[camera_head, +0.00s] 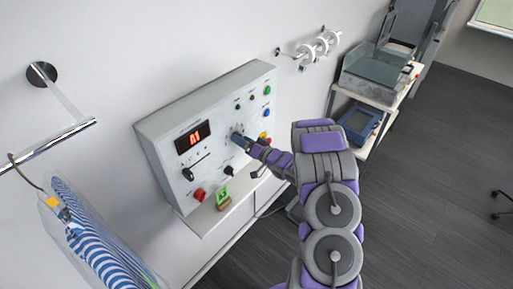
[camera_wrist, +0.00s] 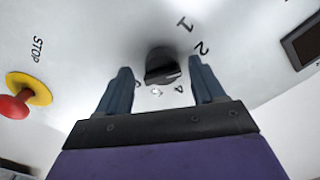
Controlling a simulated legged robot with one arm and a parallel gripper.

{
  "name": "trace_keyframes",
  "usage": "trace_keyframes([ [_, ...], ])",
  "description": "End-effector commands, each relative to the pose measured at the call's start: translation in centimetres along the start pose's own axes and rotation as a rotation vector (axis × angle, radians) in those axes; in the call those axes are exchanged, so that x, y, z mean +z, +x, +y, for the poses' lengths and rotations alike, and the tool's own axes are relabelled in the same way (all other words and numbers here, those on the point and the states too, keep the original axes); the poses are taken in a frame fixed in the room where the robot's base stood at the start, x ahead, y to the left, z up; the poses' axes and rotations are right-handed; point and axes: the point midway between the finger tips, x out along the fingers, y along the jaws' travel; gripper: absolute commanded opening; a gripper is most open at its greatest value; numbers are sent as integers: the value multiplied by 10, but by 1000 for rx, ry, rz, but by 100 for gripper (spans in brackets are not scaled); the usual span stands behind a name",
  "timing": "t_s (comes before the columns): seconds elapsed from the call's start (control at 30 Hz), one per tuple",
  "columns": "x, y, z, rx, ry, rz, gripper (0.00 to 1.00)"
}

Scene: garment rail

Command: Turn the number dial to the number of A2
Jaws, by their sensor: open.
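The number dial (camera_wrist: 160,62) is a black knob on the white control panel (camera_head: 163,142). Printed numbers stand around it; 1, 2 and 4 can be read in the wrist view. My gripper (camera_head: 239,140) is at the panel, with its blue fingers (camera_wrist: 162,78) open on either side of the dial. I cannot tell whether they touch it. In the head view my gripper mostly covers the dial. The red display (camera_head: 193,138) appears to read A1.
Another black knob (camera_head: 188,174) is below the display. A red button (camera_head: 199,195), a green-and-brown item (camera_head: 222,197) and a yellow-and-red STOP button (camera_wrist: 27,95) are nearby. Striped garments (camera_head: 95,240) hang at lower left. A shelf cart (camera_head: 381,93) stands at right.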

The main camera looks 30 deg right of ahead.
Motion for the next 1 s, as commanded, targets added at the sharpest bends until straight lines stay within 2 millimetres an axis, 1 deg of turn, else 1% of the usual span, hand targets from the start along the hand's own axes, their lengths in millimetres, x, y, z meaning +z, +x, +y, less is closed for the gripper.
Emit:
trace_keyframes([
  [0.17,0,-29,3,5,2,1,68],
  [0.4,-2,-83,6,6,1,3,68],
  [0.6,-1,-124,6,6,4,3,68],
  [0.7,0,-141,6,6,4,1,68],
  [0.8,-1,-153,5,3,2,2,68],
  [1.0,-2,-167,5,2,1,3,68],
])
